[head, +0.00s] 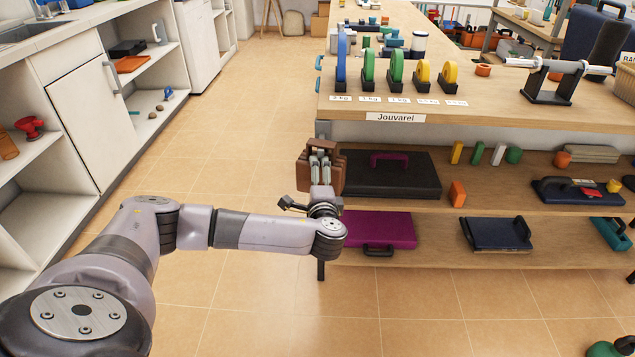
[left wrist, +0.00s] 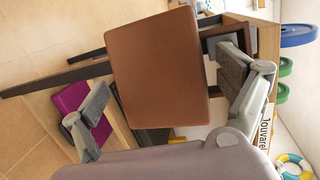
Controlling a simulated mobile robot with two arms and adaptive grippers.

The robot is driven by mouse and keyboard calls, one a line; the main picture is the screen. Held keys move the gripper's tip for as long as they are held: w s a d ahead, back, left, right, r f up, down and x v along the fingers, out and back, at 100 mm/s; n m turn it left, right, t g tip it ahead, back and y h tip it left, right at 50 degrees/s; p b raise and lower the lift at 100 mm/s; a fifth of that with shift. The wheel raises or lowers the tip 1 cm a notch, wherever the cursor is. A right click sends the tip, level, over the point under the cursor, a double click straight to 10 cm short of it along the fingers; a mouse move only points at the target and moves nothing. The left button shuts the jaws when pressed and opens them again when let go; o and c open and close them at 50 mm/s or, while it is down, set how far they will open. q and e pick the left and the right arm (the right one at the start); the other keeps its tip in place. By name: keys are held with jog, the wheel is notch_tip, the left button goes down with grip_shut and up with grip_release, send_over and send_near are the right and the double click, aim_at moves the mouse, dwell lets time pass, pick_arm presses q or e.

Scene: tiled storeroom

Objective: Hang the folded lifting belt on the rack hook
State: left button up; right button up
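The folded lifting belt is a brown, block-like bundle (head: 337,172) in the head view, at the end of my left arm by the bench's left end. My left gripper (head: 320,165) has its fingers on the belt and holds it above the floor. In the left wrist view the belt's flat brown face (left wrist: 155,68) fills the middle, with a finger on each side; the exact contact is partly hidden. Small blue hook-like pieces (head: 319,62) show on the bench's left end; I cannot tell whether one is the rack hook. My right gripper is not in view.
The wooden bench (head: 480,105) holds coloured discs and a bar on a stand (head: 548,85). Its lower shelves hold a black case (head: 390,180), a purple case (head: 375,229) and small blocks. White cabinets (head: 85,120) line the left. The floor between (head: 240,110) is clear.

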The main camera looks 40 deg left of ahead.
pick_arm(q)
jog(key=v, duration=1.2)
